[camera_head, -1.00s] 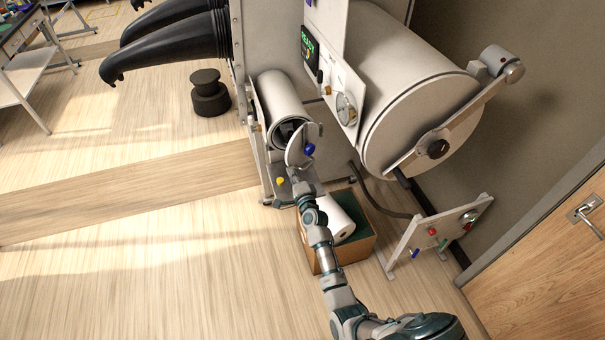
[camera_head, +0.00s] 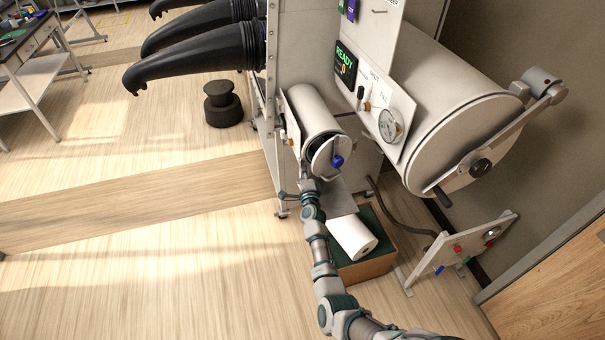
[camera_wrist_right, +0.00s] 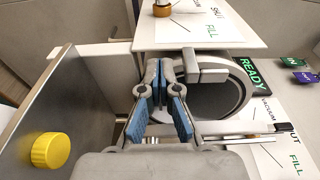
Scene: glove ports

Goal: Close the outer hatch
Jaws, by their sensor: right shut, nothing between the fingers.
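My right gripper (camera_head: 306,180) is at the hatch's lower left edge, shut and empty. I cannot tell whether it touches the hatch. In the right wrist view its blue-padded fingers (camera_wrist_right: 160,105) are in front of a round grey rim (camera_wrist_right: 238,88). My left gripper is out of view.
The big white cylinder (camera_head: 450,110) with its lever arm stands at right. A cardboard box (camera_head: 365,270) holding a white roll (camera_head: 352,237) lies below the hatch. Black gloves (camera_head: 200,52) jut out at left.

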